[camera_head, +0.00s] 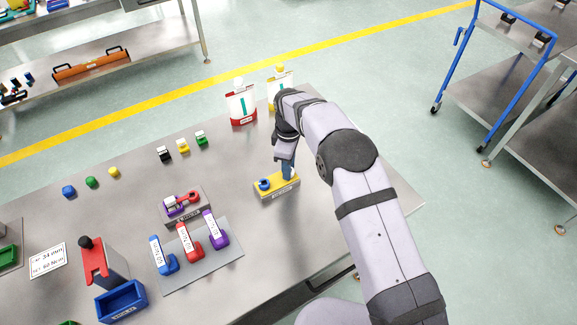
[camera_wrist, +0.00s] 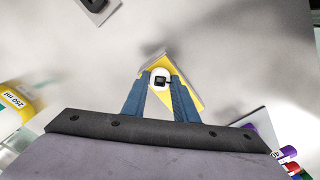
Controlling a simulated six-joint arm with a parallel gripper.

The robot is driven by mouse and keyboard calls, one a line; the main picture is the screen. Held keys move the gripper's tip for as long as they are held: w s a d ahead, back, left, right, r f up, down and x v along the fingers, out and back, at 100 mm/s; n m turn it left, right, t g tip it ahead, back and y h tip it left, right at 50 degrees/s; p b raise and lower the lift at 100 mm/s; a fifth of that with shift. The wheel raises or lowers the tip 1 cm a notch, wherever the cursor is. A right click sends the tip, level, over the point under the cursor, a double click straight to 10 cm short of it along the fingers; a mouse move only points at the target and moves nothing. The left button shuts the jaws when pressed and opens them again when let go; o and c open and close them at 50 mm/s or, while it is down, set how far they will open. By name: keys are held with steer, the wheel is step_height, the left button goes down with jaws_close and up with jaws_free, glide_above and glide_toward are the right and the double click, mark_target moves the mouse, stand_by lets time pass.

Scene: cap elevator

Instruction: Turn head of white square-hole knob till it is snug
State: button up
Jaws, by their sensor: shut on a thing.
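The white knob (camera_wrist: 160,72) with a dark square hole in its head shows in the wrist view, at one end of a yellow block (camera_wrist: 187,92). My gripper (camera_wrist: 160,80) has its two blue fingers on either side of the knob's head and is shut on it. In the head view my gripper (camera_head: 287,176) points down over the right end of the yellow block (camera_head: 278,190). The knob is mostly hidden behind the fingers there. A blue part (camera_head: 263,184) sits on the block's left end. I cannot tell how tight the knob is.
A grey plate (camera_head: 228,264) with blue, red and purple labelled tools lies in front left. A small stand (camera_head: 184,205) is left of the block. Two labelled pouches, one red-based (camera_head: 241,105), stand at the back. The table right of my arm is clear.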

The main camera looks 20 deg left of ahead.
steer(key=shift+m, duration=0.3)
steer(key=m+b, duration=0.2)
steer(key=m, duration=0.3)
steer(key=shift+w, duration=0.1)
steer(key=m, duration=0.5)
steer(key=shift+r, duration=0.1)
steer(key=shift+m, duration=0.4)
steer(key=o, duration=1.1)
steer(key=shift+c, duration=0.2)
step_height(320, 180, up, 7)
steer(key=b, duration=0.2)
steer(key=shift+r, duration=0.15)
